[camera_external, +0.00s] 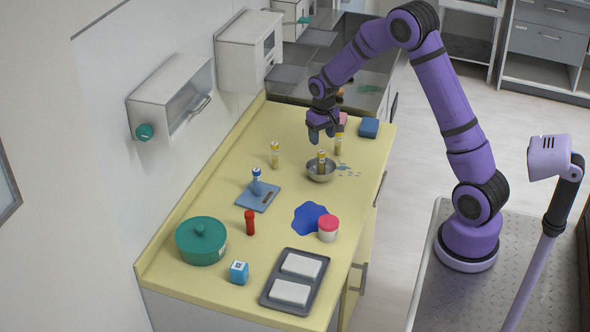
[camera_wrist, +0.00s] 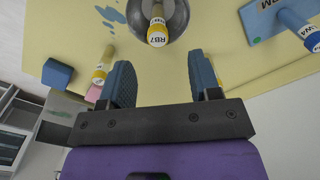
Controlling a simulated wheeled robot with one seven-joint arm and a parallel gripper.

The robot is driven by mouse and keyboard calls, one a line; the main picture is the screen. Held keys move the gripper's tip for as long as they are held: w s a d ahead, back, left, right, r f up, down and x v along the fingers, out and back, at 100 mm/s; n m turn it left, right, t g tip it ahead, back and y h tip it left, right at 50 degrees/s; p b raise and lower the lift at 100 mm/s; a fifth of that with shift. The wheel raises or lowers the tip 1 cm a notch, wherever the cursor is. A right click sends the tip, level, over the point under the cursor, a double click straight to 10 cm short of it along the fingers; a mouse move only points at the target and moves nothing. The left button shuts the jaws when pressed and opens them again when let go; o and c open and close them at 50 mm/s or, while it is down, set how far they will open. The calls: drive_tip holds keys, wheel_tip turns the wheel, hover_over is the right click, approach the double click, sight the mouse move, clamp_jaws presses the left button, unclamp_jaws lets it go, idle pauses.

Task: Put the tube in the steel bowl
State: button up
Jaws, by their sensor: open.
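A tube with a yellow cap (camera_external: 321,160) stands in the small steel bowl (camera_external: 320,175) on the yellow counter. In the wrist view, the tube marked RB7 (camera_wrist: 157,32) is inside the bowl (camera_wrist: 178,20), its cap toward the camera. My gripper (camera_external: 322,136) is open and empty above and behind the bowl, apart from the tube. Its two blue fingers (camera_wrist: 162,72) show in the wrist view with nothing between them. Other yellow-capped tubes stand left of the bowl (camera_external: 275,156) and right of it (camera_external: 338,145).
A red bottle (camera_external: 249,222), green pot (camera_external: 201,241), red-lidded jar (camera_external: 328,228) and grey tray (camera_external: 273,306) are nearer the front. A blue block (camera_external: 369,127) is at the back right. Blue spills mark the counter.

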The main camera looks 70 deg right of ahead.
drive_tip(key=s+a+r+n+t, duration=0.1)
drive_tip(key=s+a+r+n, duration=0.1)
drive_tip(key=s+a+r, duration=0.5)
drive_tip(key=s+a+r+n+t, duration=0.1)
drive_tip(key=s+a+r+t, duration=0.15)
drive_tip(key=a+r, duration=0.85)
drive_tip(key=s+a+r+n, duration=0.1)
drive_tip(key=s+a+r, duration=0.1)
drive_tip(key=s, duration=0.5)
drive_tip(key=s+a+r+n+t, duration=0.1)
drive_tip(key=s+a+r, duration=0.2)
drive_tip(key=s, duration=0.4)
drive_tip(key=s+a+r+n, duration=0.2)
drive_tip(key=s+r, duration=0.1)
drive_tip(key=s, duration=0.4)
drive_tip(key=shift+a+t, duration=0.3)
drive_tip(key=shift+t, duration=0.05)
